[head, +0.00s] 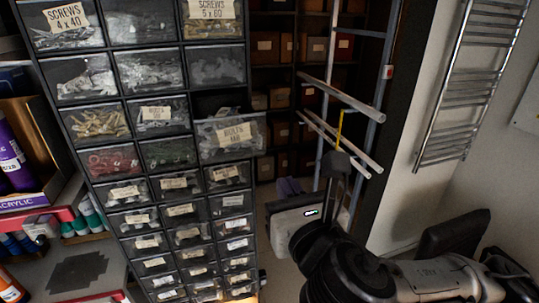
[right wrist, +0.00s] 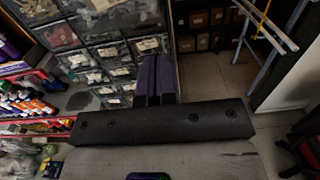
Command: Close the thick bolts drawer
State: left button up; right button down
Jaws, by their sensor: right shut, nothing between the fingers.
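A clear-fronted drawer (head: 233,135) with a white label that seems to begin with "BOLTS" stands pulled out of the dark drawer cabinet (head: 177,69), in its right column. Its front juts past the neighbouring drawers, and a dark gap shows above it. My right gripper (head: 290,187) is to the right of the cabinet and lower than this drawer, apart from it. Its two purple fingers (right wrist: 156,78) are together and empty in the right wrist view, with cabinet drawers behind and left of them. My left gripper is in neither view.
Metal rails (head: 343,98) and a pipe rack stand right of the cabinet. A towel radiator (head: 472,80) hangs on the right wall. Shelves with bottles (head: 15,160) are at the left. Open floor (right wrist: 215,80) shows right of the cabinet.

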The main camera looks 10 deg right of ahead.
pick_arm(q)
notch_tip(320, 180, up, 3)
jog(key=p, duration=0.2)
jog(key=shift+p, duration=0.3)
pick_arm(e)
jog(key=w+a, duration=0.1)
jog(key=w, duration=0.8)
jog(key=shift+w+a, duration=0.15)
jog(key=shift+a, duration=0.15)
